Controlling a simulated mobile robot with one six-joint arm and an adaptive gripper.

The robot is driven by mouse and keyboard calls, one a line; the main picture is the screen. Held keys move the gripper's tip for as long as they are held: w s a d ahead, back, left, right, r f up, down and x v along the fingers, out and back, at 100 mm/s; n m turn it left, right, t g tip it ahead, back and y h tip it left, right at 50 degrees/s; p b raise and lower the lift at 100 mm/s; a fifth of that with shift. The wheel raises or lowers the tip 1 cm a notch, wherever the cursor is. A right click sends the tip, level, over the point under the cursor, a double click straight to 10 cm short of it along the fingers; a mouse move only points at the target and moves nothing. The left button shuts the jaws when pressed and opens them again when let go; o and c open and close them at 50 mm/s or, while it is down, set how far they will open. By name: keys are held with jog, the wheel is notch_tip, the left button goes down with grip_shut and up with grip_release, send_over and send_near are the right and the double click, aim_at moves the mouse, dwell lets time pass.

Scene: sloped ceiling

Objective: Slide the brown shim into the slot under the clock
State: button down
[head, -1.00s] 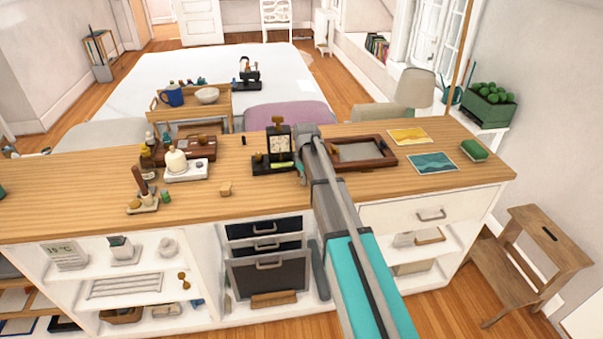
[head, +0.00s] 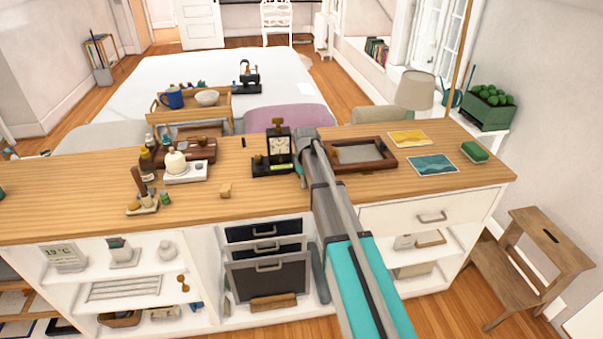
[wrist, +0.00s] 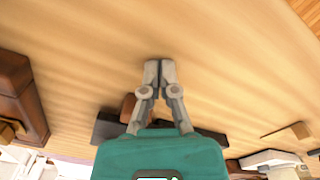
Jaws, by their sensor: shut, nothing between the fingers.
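The clock (head: 279,146) has a pale square face in a dark frame and stands on a dark base on the wooden counter, with a yellow-green strip low on its front. A brown piece sits on its top and another at the left of its base. In the wrist view the dark base (wrist: 106,127) lies behind my gripper, with a brown piece (wrist: 128,107) beside it, partly covered by a finger; I cannot tell whether this is the shim or how it sits in the slot. My gripper (wrist: 160,66) is shut and empty, close by the clock's right side in the head view.
A brown-framed tray (head: 361,153) lies right of the clock. A small tan block (head: 226,190) lies left of it on the counter. A white scale (head: 186,172) with a jar stands farther left. The counter in front of the clock is mostly clear.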

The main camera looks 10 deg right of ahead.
jog(key=shift+r+p, duration=0.1)
jog(key=shift+p, duration=0.2)
jog(key=shift+r, duration=0.2)
jog(key=shift+s+r+p, duration=0.45)
jog(key=shift+r+p, duration=0.6)
jog(key=shift+p, duration=0.05)
jog(key=shift+s+r+p, duration=0.45)
jog(key=shift+r+p, duration=0.55)
jog(key=shift+p, duration=0.05)
jog(key=shift+s+r+p, duration=0.45)
jog(key=shift+r+p, duration=0.6)
jog(key=shift+p, duration=0.05)
jog(key=s+m, duration=0.6)
jog(key=s, duration=1.9)
jog(key=shift+s, duration=0.1)
